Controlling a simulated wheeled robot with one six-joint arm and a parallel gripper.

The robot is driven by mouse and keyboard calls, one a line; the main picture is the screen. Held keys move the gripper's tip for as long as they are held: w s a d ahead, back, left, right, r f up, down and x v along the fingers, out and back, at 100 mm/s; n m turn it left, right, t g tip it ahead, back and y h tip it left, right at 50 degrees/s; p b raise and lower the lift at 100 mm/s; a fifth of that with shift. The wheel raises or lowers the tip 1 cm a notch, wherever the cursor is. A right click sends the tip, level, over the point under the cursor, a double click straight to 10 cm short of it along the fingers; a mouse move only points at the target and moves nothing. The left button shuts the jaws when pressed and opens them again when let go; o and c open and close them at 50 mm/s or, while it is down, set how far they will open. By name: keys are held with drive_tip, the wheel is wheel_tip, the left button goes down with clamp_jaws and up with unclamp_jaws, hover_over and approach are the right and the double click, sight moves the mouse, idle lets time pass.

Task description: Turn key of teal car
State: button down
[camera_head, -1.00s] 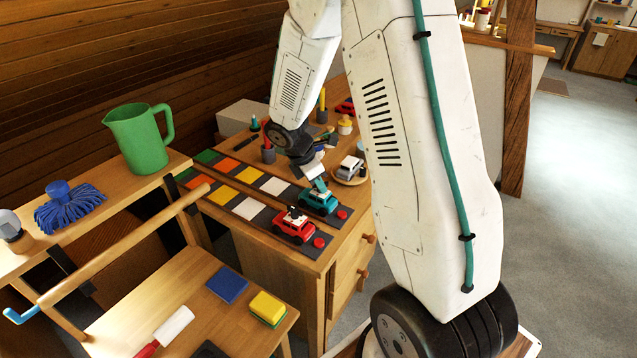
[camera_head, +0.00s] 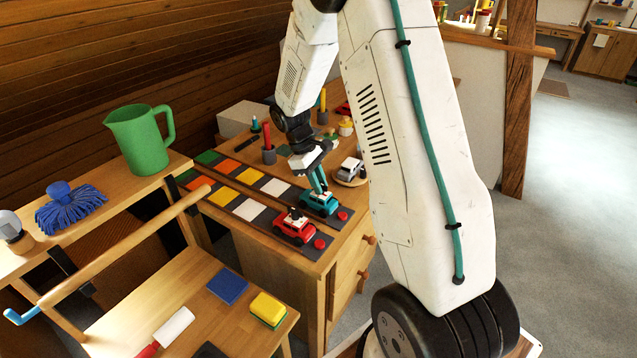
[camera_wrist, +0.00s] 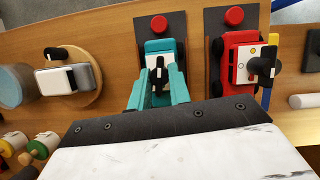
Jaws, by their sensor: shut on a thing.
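The teal car (camera_head: 319,204) stands on its dark track strip near the front edge of the wooden table. It also shows in the wrist view (camera_wrist: 160,47). Its dark key (camera_wrist: 158,68) stands up from its top. My gripper (camera_head: 319,188) reaches down from above to the car. In the wrist view its teal fingers (camera_wrist: 158,90) lie on both sides of the key and are shut on it. The exact contact at the fingertips is partly hidden.
A red car (camera_head: 294,227) with its own dark key stands close beside, on the neighbouring strip. Red buttons (camera_head: 344,215) sit at the strip ends. A white car (camera_head: 351,168) rests on a round wooden plate behind. A grey holder (camera_head: 268,155) stands further back.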

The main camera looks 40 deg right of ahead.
drive_tip(key=shift+m+y, duration=0.3)
drive_tip(key=shift+m, duration=0.6)
drive_tip(key=c, duration=1.3)
unclamp_jaws()
drive_tip(key=shift+w+r, duration=0.1)
drive_tip(key=shift+r, duration=0.05)
drive_tip(key=d+v, duration=0.1)
drive_tip(key=v, duration=0.6)
drive_tip(key=shift+a+r, duration=0.25)
drive_tip(key=shift+a, duration=0.2)
drive_tip(key=shift+w, duration=0.15)
